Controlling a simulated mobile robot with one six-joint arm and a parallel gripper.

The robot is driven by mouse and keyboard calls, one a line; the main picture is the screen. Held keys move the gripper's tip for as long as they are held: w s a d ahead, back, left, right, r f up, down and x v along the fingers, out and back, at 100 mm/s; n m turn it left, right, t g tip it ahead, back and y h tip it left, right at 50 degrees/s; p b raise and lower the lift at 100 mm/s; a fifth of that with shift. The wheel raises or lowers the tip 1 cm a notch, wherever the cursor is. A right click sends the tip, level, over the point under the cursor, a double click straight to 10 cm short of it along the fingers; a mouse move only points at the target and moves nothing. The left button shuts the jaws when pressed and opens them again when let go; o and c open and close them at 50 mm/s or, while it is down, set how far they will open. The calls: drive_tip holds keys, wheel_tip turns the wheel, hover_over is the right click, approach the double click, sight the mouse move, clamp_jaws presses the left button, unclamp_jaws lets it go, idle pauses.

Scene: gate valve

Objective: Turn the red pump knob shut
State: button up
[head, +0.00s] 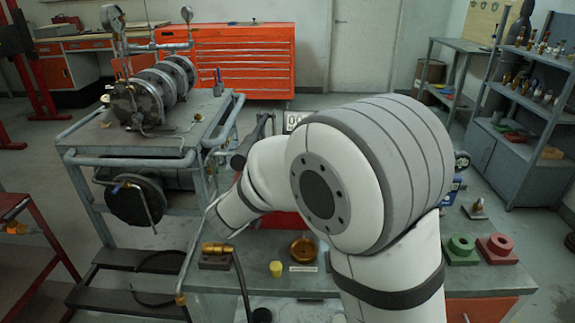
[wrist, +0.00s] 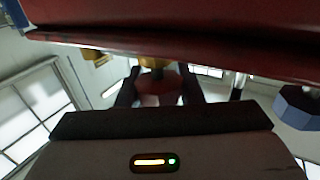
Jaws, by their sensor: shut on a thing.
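In the wrist view, a dark red knob (wrist: 160,82) sits between the two dark fingers of my gripper (wrist: 157,92), one on each side. The fingers are shut on it. A brass-coloured stem (wrist: 153,62) shows just above the knob. The knob's full shape and any turn mark are too small and dim to make out. In the head view, my own white arm covers the middle of the workbench, and I cannot make out the knob there.
In the wrist view, a wide red panel (wrist: 180,25) crosses close above my fingers. A blue-grey faceted part (wrist: 298,105) is at the right. In the head view, a brass fitting (head: 216,248), yellow cup (head: 276,268) and brass dish (head: 304,249) stand on the bench (head: 345,283).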

drive_tip(key=o, duration=1)
drive_tip(key=shift+c, duration=0.2)
drive_tip(key=v, duration=0.7)
drive_tip(key=shift+s+a+p, duration=0.25)
drive_tip(key=shift+s+p, duration=0.1)
